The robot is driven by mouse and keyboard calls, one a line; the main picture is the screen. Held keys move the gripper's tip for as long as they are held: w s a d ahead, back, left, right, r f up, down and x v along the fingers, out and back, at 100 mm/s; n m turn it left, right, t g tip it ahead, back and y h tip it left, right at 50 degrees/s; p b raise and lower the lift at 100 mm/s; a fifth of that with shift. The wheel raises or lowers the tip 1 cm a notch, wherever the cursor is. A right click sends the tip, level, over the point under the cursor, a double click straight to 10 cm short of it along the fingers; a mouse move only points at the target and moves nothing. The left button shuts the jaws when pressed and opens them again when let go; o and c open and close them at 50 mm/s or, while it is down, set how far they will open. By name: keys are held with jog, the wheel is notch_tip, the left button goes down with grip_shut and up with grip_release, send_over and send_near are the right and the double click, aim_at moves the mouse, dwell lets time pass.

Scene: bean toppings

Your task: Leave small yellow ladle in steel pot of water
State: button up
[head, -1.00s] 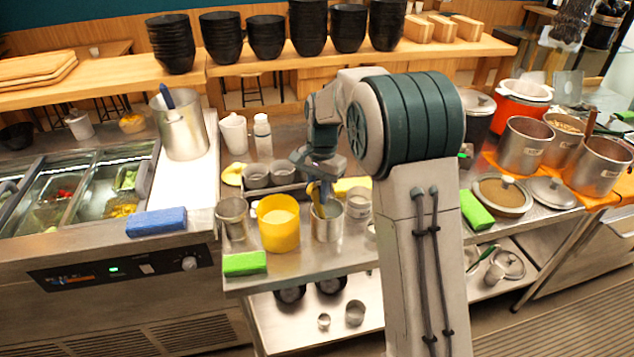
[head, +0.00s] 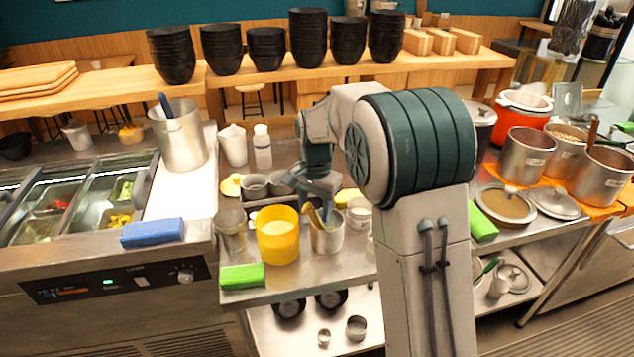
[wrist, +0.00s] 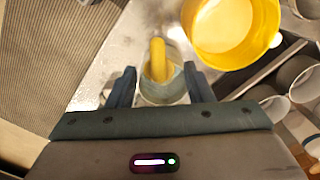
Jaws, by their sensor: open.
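The small yellow ladle (head: 315,217) leans in the small steel pot (head: 327,241), its handle sticking up past the rim. In the wrist view the yellow handle (wrist: 158,60) rises from the pot (wrist: 163,91), between my fingers. My gripper (head: 318,196) is above the pot in the head view. In the wrist view my gripper (wrist: 157,84) is open, with one finger on each side of the pot and a gap to the handle. The ladle's bowl is hidden inside the pot, and I cannot make out the water.
A yellow container (head: 278,242) stands just left of the pot. A steel cup (head: 231,232) is farther left, with a green block (head: 242,276) in front. Small grey cups (head: 254,187) stand behind. A white-topped jar (head: 359,215) is close on the right.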

notch_tip(320, 180, up, 14)
jog(key=shift+w+d+b, duration=0.15)
jog(key=shift+w+b, duration=0.05)
jog(key=shift+b, duration=0.1)
jog(key=shift+f, duration=0.1)
jog(key=s+d+f+n+t, duration=0.1)
jog(key=s+d+f+n, duration=0.1)
jog(key=s, duration=0.7)
jog(key=s+d+f+n+t, duration=0.1)
jog(key=s+d+f+n, duration=0.2)
jog(key=s, duration=0.6)
jog(key=s+d+f+n+t, duration=0.1)
jog(key=s+d+f+n, duration=0.1)
jog(key=s, duration=0.7)
jog(key=shift+d+f+n+t, duration=0.3)
jog(key=shift+d+f, duration=0.35)
jog(key=shift+d, duration=0.55)
jog(key=shift+s, duration=0.1)
jog(key=shift+c, duration=1.2)
